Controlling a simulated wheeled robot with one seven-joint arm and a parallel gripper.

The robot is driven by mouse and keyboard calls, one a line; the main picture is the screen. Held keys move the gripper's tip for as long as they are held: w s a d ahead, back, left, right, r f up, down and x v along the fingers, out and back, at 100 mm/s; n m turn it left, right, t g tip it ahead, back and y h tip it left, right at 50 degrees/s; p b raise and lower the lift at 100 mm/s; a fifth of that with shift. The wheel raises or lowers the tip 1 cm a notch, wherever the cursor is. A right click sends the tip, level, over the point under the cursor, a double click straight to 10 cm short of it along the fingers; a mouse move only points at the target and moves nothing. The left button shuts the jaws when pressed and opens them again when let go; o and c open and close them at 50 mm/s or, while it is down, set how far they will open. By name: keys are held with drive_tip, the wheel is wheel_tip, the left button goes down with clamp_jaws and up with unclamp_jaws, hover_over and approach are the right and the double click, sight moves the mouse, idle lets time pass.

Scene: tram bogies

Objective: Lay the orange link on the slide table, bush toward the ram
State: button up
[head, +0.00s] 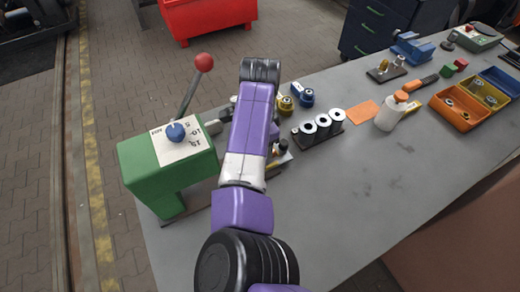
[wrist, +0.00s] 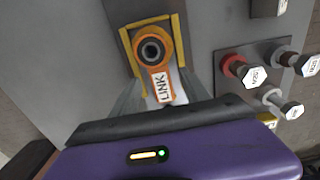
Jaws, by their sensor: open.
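The orange link (wrist: 152,52) shows in the wrist view, with a dark round bush at its upper end and a white label reading LINK on its shank. A yellow U-shaped frame (wrist: 180,40) borders its bush end on a grey surface. My gripper (wrist: 160,88) is open over the link's labelled shank, its grey fingers on either side; contact cannot be told. In the head view my arm hides the gripper and the link. A green press (head: 160,180) with a red-knobbed lever stands left of my arm. The slide table and ram are not clearly visible, mostly behind my arm.
A plate (wrist: 235,90) with several labelled pins lies right of the link. On the bench (head: 370,190) are a black rack (head: 330,132) of white-topped cylinders, a white bottle (head: 388,115) and an orange bin (head: 455,115). The near right bench top is clear.

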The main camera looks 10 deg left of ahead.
wheel_tip(320, 180, up, 7)
drive_tip(key=shift+f+b, duration=0.1)
drive_tip(key=shift+b, duration=0.5)
